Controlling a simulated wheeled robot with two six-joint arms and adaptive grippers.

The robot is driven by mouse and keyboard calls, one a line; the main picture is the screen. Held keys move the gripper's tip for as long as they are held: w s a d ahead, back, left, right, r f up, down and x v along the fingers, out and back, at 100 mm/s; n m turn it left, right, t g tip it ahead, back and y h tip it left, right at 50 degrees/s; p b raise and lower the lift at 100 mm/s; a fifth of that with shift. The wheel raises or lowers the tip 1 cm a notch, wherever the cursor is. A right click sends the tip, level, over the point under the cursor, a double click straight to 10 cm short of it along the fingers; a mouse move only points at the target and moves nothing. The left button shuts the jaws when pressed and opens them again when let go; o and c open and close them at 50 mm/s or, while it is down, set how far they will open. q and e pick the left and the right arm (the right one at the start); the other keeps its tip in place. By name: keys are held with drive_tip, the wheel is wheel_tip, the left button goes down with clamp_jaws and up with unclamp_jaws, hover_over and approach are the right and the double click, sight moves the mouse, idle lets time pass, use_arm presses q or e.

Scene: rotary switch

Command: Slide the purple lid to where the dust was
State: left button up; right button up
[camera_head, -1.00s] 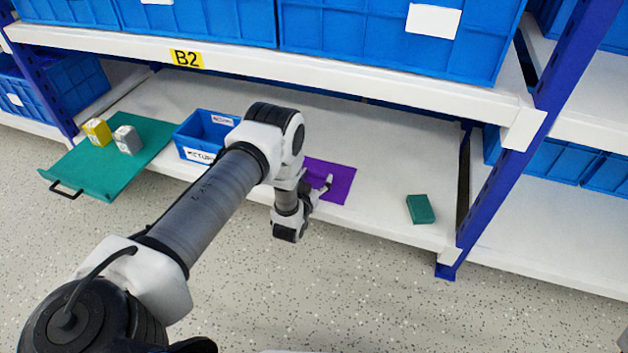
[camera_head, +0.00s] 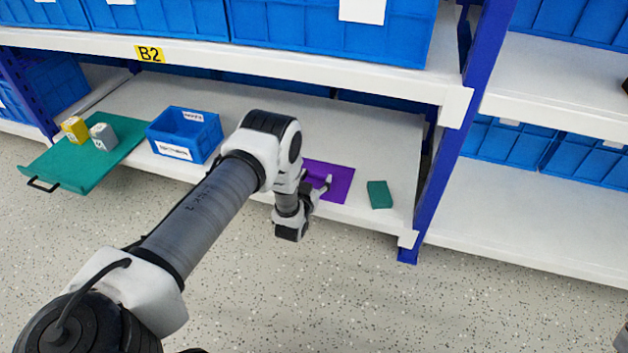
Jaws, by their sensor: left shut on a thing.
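The purple lid (camera_head: 338,184) is a flat panel lying on the lower shelf near its front edge, partly hidden by my left arm. My left gripper (camera_head: 322,186) reaches in at the lid's left side and is shut on it; the exact contact is hard to see. No dust shows on the visible shelf.
A dark green block (camera_head: 380,194) lies on the shelf close to the lid's right. A blue post (camera_head: 445,155) stands beyond it. Left are a blue bin (camera_head: 185,135) and a teal tray (camera_head: 85,165) with yellow (camera_head: 75,129) and grey (camera_head: 103,136) blocks.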

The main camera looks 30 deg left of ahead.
use_arm(q)
drive_tip(key=shift+d, duration=0.4)
use_arm(e)
drive_tip(key=shift+d, duration=0.4)
use_arm(q)
drive_tip(key=o, duration=1.3)
drive_tip(key=v, duration=1.2)
